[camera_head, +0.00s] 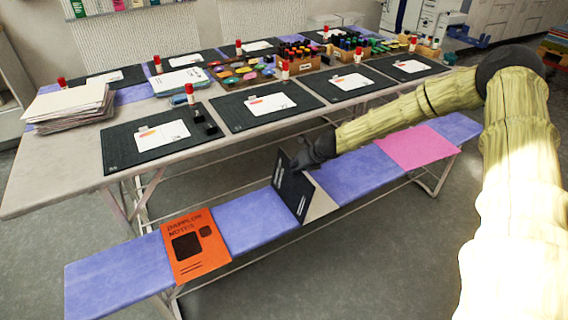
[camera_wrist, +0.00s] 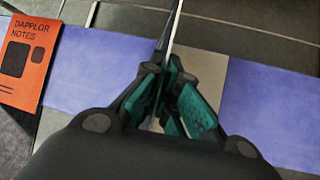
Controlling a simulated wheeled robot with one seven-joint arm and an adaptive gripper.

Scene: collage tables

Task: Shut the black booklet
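The black booklet stands part open on the purple bench (camera_head: 252,222). Its dark cover (camera_head: 291,190) is raised nearly upright, and its pale inside (camera_head: 320,206) lies flat to the right of it. In the wrist view the cover is seen almost edge-on (camera_wrist: 170,28), with the pale page (camera_wrist: 208,72) to its right. My gripper (camera_head: 305,160) is at the cover's upper edge. In the wrist view its teal-padded fingers (camera_wrist: 172,80) are close together, one on each side of the cover, and appear shut on it. The exact contact is partly hidden by the fingers.
An orange notebook (camera_head: 195,246) lies flat on the bench to the left, and a magenta sheet (camera_head: 416,147) lies to the right. The long table (camera_head: 60,165) behind holds black mats, pens and paper stacks. Bare purple bench shows on both sides of the booklet.

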